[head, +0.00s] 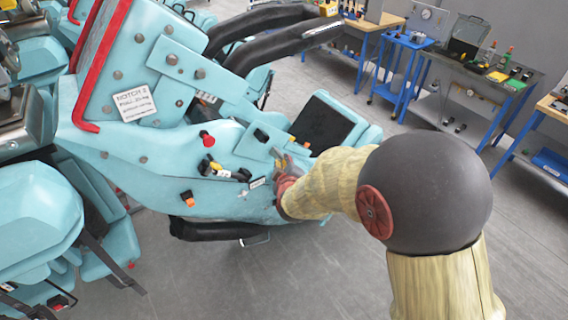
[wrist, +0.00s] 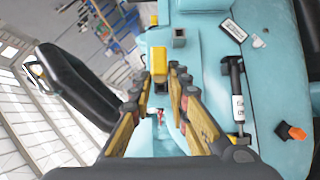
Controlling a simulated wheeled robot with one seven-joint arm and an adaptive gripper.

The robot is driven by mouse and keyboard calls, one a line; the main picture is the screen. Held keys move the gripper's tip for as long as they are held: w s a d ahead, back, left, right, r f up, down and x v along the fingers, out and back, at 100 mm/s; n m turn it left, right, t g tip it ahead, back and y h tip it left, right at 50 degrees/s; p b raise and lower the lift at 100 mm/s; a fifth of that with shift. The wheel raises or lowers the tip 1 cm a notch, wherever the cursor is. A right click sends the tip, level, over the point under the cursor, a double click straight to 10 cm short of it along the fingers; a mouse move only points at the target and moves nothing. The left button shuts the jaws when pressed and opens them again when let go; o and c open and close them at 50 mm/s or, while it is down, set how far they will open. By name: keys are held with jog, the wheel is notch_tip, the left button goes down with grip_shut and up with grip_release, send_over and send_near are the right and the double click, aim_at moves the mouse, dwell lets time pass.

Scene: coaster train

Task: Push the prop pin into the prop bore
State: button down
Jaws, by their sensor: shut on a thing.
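My gripper (wrist: 157,92) is shut on a small yellow-topped piece (wrist: 159,68), which looks like the prop pin. Its lower part is hidden between the fingers. A small grey square block with a dark opening (wrist: 179,38) stands on the light blue body just beyond and right of the piece in the wrist view; it may be the prop bore. The piece appears apart from this opening, but its height above it cannot be told. In the head view my gripper (head: 286,177) is at the right side of the blue car body (head: 230,145), and the held piece is mostly hidden.
A black cylinder with a white label (wrist: 237,100), a white plate (wrist: 234,30) and an orange clip (wrist: 290,131) sit on the body right of my gripper. A black padded bar (wrist: 78,88) lies left. Workbenches (head: 475,85) stand behind, with open floor between.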

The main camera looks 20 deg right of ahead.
jog(key=shift+w, duration=0.25)
jog(key=shift+w+a+p, duration=0.1)
jog(key=shift+w+a, duration=0.2)
jog(key=shift+w, duration=0.55)
jog(key=shift+w+a+p, duration=0.15)
jog(key=shift+w+a, duration=0.15)
jog(key=shift+w, duration=0.55)
jog(key=shift+w+a+p, duration=0.1)
jog(key=shift+w+a, duration=0.2)
jog(key=shift+w, duration=0.55)
jog(key=shift+w+a+p, duration=0.3)
jog(key=shift+w, duration=0.65)
jog(key=shift+w+a+p, duration=0.25)
jog(key=shift+w+a, duration=0.05)
jog(key=shift+w, duration=0.65)
jog(key=shift+w+a+p, duration=0.3)
jog(key=shift+w, duration=0.65)
jog(key=c, duration=1.6)
grip_release()
jog(key=shift+c, duration=0.2)
jog(key=v, duration=1.2)
